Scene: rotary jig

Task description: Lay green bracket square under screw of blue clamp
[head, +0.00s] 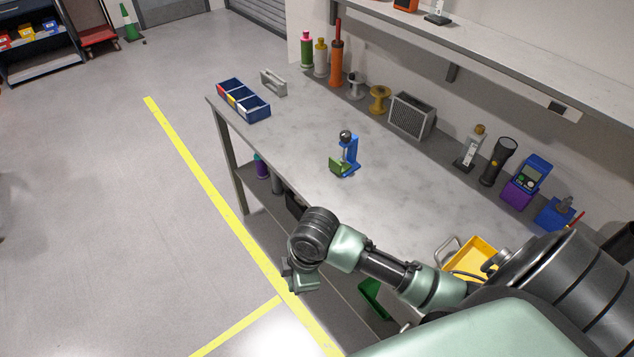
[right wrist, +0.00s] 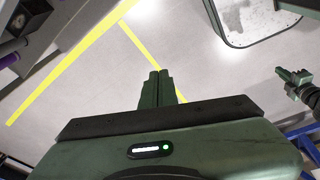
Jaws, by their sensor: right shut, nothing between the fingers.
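The blue clamp (head: 354,152) stands upright on the grey workbench (head: 290,150), with a dark round knob at its top. The green bracket (head: 339,166) is at the clamp's foot, on its left front side, below the knob. I cannot tell from here how squarely it lies or whether the screw touches it. My right gripper (head: 301,284) hangs off the bench's front edge, well apart from both. In the right wrist view its fingers (right wrist: 158,86) are together and empty. What looks like my left gripper (right wrist: 291,76) shows small at that view's right; its jaws are unclear.
A blue bin with compartments (head: 243,100) and a grey handle (head: 273,83) lie at the bench's far left end. Spools, a grey vented box (head: 411,115) and a flashlight (head: 497,161) line the back. A yellow tray (head: 476,258) is near my right arm. The bench around the clamp is clear.

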